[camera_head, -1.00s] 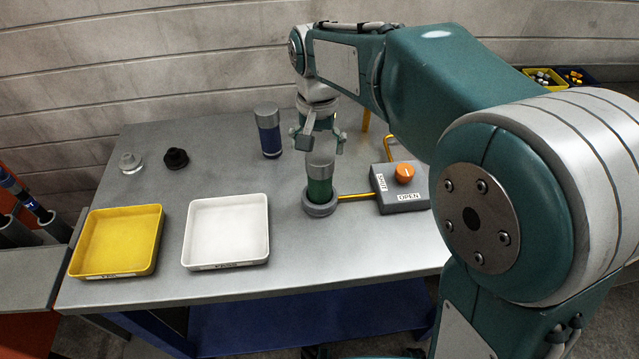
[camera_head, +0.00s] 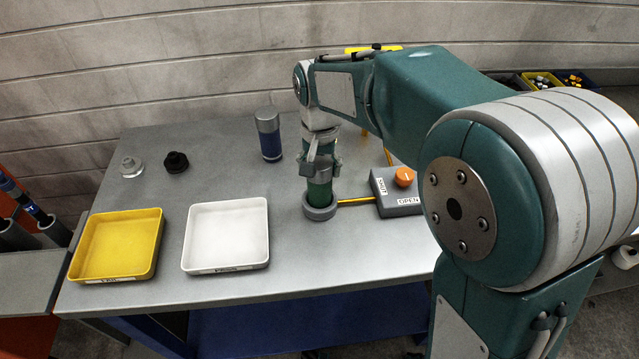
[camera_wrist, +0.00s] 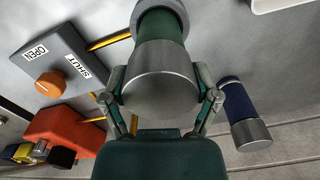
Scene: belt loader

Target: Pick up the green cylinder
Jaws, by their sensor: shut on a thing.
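The green cylinder (camera_head: 319,194) has a silver top and stands upright in a grey ring holder (camera_head: 320,212) on the table. My gripper (camera_head: 322,164) is above it with its fingers shut on the silver top. In the wrist view the green cylinder (camera_wrist: 160,78) fills the middle, its grey end facing the camera, with a finger of my gripper (camera_wrist: 160,98) on each side. Its lower end sits inside the ring and is hidden.
A blue cylinder (camera_head: 269,136) stands behind to the left. A grey box with an orange knob (camera_head: 403,177) is close on the right, joined to the ring by a yellow rod. A white tray (camera_head: 226,266) and a yellow tray (camera_head: 112,274) are left. Two small knobs stand behind them.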

